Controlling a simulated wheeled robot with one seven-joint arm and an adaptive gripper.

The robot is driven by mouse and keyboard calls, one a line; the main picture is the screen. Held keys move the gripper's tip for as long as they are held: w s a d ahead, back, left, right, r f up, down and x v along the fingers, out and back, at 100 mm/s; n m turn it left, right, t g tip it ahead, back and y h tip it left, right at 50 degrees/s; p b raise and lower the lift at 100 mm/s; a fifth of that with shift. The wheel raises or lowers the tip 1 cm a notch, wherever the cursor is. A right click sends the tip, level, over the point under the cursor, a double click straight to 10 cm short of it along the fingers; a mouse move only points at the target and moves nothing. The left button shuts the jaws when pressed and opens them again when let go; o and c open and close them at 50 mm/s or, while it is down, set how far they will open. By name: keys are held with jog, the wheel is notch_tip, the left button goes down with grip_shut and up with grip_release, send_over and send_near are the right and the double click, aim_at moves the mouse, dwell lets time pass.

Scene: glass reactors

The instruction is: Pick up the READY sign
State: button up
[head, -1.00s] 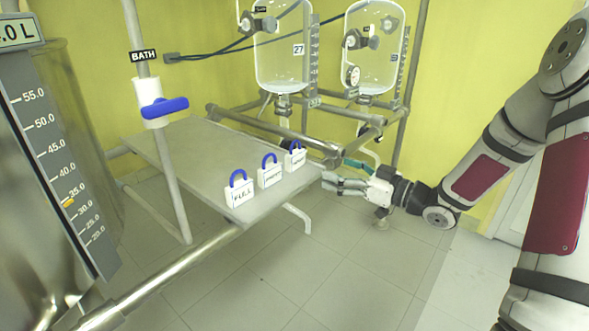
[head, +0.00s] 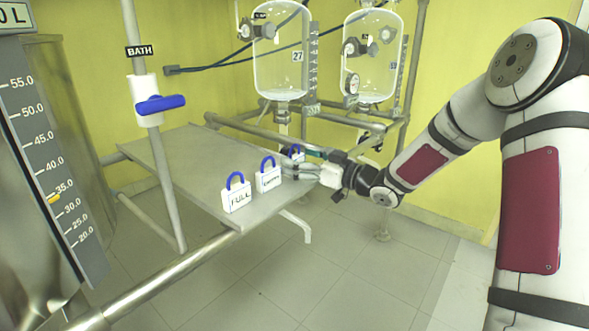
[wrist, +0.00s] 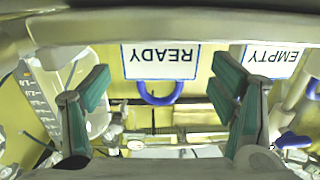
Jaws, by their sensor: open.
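The READY sign, a white plate with a blue loop handle, stands at the far right end of the row on the grey shelf (head: 190,165). In the head view only its upper part (head: 297,150) shows, and my gripper (head: 290,171) hides the rest. In the wrist view the READY sign (wrist: 160,62) appears upside down. Its blue handle lies between the two green-padded fingers of my gripper (wrist: 162,88). The fingers are spread wide and apart from the sign, with nothing held.
The EMPTY sign (head: 268,179) stands close beside the gripper and also shows in the wrist view (wrist: 274,60). The FULL sign (head: 236,199) is nearer the shelf's front. Glass vessels (head: 281,60) on a metal frame stand behind. A pole with a blue-handled BATH valve (head: 160,104) rises at left.

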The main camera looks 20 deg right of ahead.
jog(key=shift+w+a, duration=0.4)
jog(key=shift+w, duration=0.1)
jog(key=c, duration=1.3)
jog(key=shift+o, duration=0.2)
